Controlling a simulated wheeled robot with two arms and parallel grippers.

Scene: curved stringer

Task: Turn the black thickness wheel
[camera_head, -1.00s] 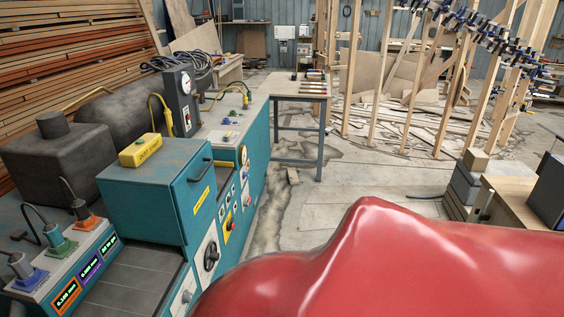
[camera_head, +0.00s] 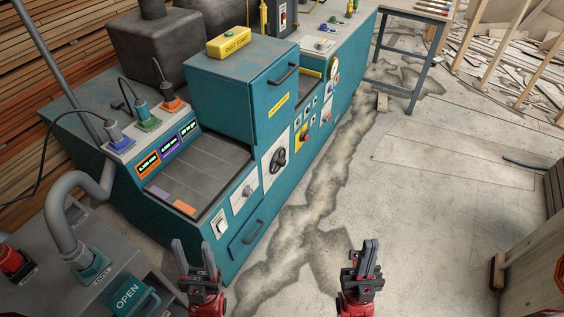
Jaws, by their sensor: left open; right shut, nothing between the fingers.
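The black thickness wheel (camera_head: 278,160) is a small round handwheel on a white plate on the front of the teal machine (camera_head: 255,115). It sits below the yellow label and faces the aisle. My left gripper (camera_head: 194,258) is at the bottom centre-left, open and empty, in front of the machine's lower drawer and apart from the wheel. My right gripper (camera_head: 368,252) is at the bottom centre-right over the floor, shut with nothing in it, well away from the wheel. Nothing hides the wheel.
A white-plated knob (camera_head: 246,191) and a drawer handle (camera_head: 253,232) are near the wheel. A yellow emergency button panel (camera_head: 303,137) is right of it. A grey cabinet with a hose (camera_head: 62,215) stands at lower left.

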